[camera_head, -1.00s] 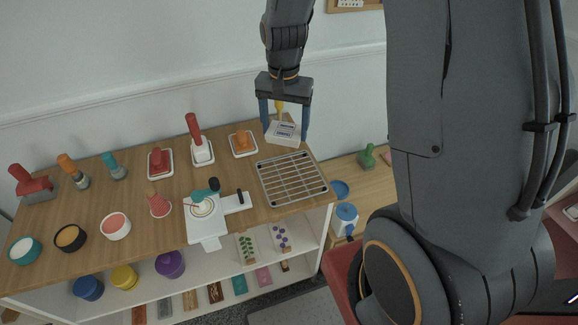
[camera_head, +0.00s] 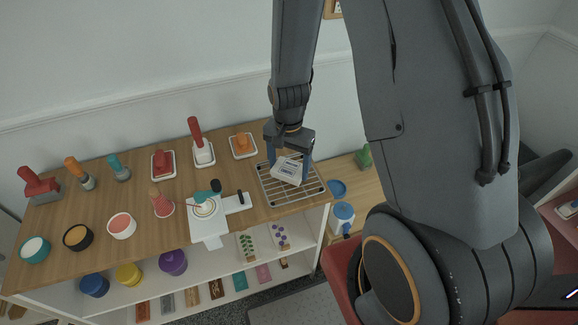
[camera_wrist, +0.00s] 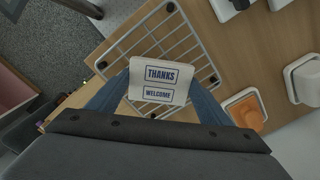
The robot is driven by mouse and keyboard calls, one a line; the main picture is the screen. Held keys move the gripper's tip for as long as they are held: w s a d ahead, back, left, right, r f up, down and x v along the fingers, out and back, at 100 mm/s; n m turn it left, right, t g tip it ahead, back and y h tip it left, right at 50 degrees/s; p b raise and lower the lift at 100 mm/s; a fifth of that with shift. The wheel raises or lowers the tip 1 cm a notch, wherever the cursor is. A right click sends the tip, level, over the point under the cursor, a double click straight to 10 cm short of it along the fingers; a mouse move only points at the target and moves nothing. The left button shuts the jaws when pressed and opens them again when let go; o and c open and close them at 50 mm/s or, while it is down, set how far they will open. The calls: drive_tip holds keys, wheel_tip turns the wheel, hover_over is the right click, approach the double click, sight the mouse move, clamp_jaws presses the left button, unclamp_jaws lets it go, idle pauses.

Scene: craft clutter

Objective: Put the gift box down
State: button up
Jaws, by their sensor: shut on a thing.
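The gift box (camera_head: 287,171) is a small white box. In the wrist view the box (camera_wrist: 160,82) shows blue framed words "THANKS" and "WELCOME" on its face. My gripper (camera_head: 289,163) is shut on the box, with one blue finger on each side of it. The box is over the metal wire rack (camera_head: 305,193) at the right end of the wooden table top. It looks slightly turned against the rack. I cannot tell whether its underside touches the wires. The rack (camera_wrist: 203,62) also shows behind the box in the wrist view.
A red-handled stamp (camera_head: 202,152) and a white board (camera_head: 216,221) are farther left. A blue-and-white jar (camera_head: 342,218) stands lower, right of the table.

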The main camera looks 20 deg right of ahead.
sight(289, 168)
drive_tip(key=shift+f, duration=0.4)
drive_tip(key=shift+f, duration=0.15)
drive_tip(key=o, duration=1)
wheel_tip(289, 168, up, 12)
drive_tip(key=b, duration=0.3)
drive_tip(key=s+r+n, duration=0.1)
drive_tip(key=s+n, duration=0.2)
drive_tip(key=s+r+n, duration=0.2)
drive_tip(key=s+n, duration=0.1)
drive_tip(key=s+r+n+t, duration=0.1)
drive_tip(key=s+r+n, duration=0.1)
drive_tip(key=s+n, duration=0.1)
drive_tip(key=shift+s+a+r, duration=0.1)
drive_tip(key=shift+s, duration=0.15)
